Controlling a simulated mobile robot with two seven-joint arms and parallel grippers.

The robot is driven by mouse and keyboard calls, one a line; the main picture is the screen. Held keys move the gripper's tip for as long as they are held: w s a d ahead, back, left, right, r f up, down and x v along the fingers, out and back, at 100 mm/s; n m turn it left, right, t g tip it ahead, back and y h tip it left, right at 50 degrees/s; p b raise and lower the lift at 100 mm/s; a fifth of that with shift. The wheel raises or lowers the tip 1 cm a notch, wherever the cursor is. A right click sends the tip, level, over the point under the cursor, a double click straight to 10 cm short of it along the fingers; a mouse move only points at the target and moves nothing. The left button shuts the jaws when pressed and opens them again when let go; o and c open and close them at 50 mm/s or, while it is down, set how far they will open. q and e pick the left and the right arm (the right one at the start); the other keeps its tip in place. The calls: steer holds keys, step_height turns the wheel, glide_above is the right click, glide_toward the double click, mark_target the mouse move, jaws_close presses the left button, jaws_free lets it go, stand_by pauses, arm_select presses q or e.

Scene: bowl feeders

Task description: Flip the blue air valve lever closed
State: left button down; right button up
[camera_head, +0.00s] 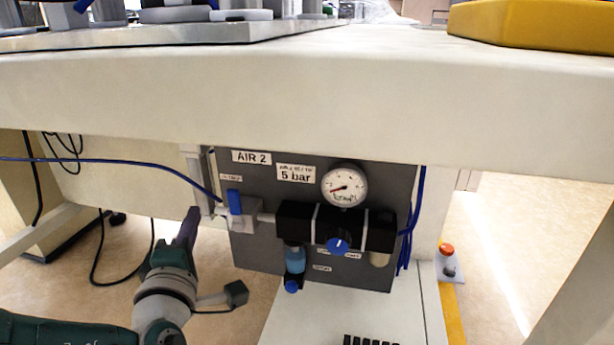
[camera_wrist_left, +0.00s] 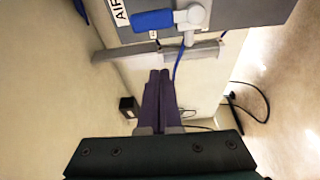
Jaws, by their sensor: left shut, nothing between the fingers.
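The blue air valve lever (camera_head: 235,202) stands upright on the grey valve body (camera_head: 240,222) at the left side of the dark panel. In the left wrist view the blue lever (camera_wrist_left: 152,20) lies across the top, beyond the fingertips. My left gripper (camera_head: 192,213) is shut and empty, just left of the valve, with its purple fingers pointing up. The fingers also show in the left wrist view (camera_wrist_left: 159,76), together and apart from the lever. My right gripper is not in view.
The panel (camera_head: 262,258) under the white table (camera_head: 300,95) carries a pressure gauge (camera_head: 344,187), a black regulator with a blue knob (camera_head: 338,245) and a blue bowl (camera_head: 295,259). A blue hose (camera_head: 150,165) runs left from the valve. Open floor lies below left.

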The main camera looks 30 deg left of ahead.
arm_select(q)
steer(key=p+v, duration=0.1)
steer(key=v, duration=0.4)
steer(key=shift+s+d+r+p, duration=0.1)
steer(key=shift+s+d+p, duration=0.15)
steer(key=shift+d+p, duration=0.05)
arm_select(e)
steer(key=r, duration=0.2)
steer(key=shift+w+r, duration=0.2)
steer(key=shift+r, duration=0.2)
